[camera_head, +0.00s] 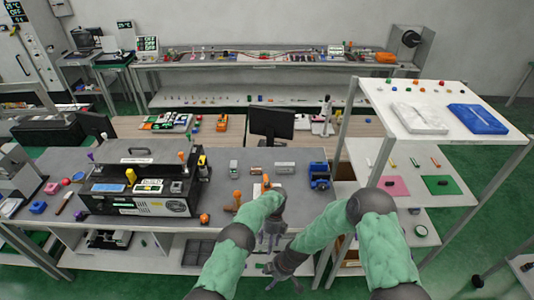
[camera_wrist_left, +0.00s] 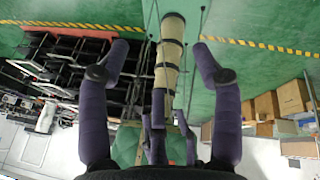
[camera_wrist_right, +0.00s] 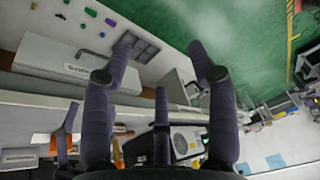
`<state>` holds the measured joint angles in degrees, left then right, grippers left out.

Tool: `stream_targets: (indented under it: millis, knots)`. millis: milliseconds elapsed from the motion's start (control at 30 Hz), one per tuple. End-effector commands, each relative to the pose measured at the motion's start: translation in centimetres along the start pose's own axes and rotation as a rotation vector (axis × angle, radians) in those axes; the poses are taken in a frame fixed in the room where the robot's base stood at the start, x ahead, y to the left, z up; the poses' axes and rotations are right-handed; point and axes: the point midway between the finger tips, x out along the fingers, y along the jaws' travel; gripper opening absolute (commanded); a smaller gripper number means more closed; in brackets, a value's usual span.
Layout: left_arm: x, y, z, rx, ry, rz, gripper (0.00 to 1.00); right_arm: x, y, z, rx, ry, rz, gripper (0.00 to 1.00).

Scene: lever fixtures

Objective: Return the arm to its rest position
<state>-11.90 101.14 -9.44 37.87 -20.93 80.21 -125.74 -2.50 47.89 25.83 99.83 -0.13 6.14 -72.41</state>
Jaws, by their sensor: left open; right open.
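My left gripper (camera_head: 271,238) is in front of the grey bench's front edge, pointing down. In the left wrist view its two fingers (camera_wrist_left: 162,48) are spread wide, with nothing held between them. My right gripper (camera_head: 284,277) is lower and close beside it, in front of the bench. In the right wrist view its fingers (camera_wrist_right: 160,45) are also spread and empty. Both arms, in green sleeves, are bent in front of the bench. Neither gripper visibly touches anything on the bench.
The grey bench (camera_head: 225,216) carries a black and silver machine (camera_head: 140,205), an orange lever-like piece (camera_head: 237,198) and a blue device (camera_head: 319,175). A white shelf rack (camera_head: 440,122) stands at right. A monitor (camera_head: 271,124) is behind. Green floor is open at lower right.

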Motion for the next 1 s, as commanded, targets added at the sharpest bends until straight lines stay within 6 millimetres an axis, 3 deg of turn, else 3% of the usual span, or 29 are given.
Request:
stream_targets:
  millis: [233,467,767,1000]
  knots:
    - [8.3,0.0,0.9,-0.374,0.067,-0.123,0.65,4.3,-1.4,3.9,0.252,0.001,0.002,0.59]
    - [15.4,1.3,-0.3,-0.825,0.185,-0.235,0.65,7.8,-3.2,7.5,0.526,0.003,0.006,0.59]
    - [23.0,5.0,-4.0,-1.459,0.393,-0.319,0.65,12.0,-5.7,11.9,0.881,0.008,0.013,0.59]
    - [27.7,9.5,-8.2,-1.991,0.581,-0.334,0.65,15.1,-7.9,15.2,1.165,0.013,0.017,0.59]
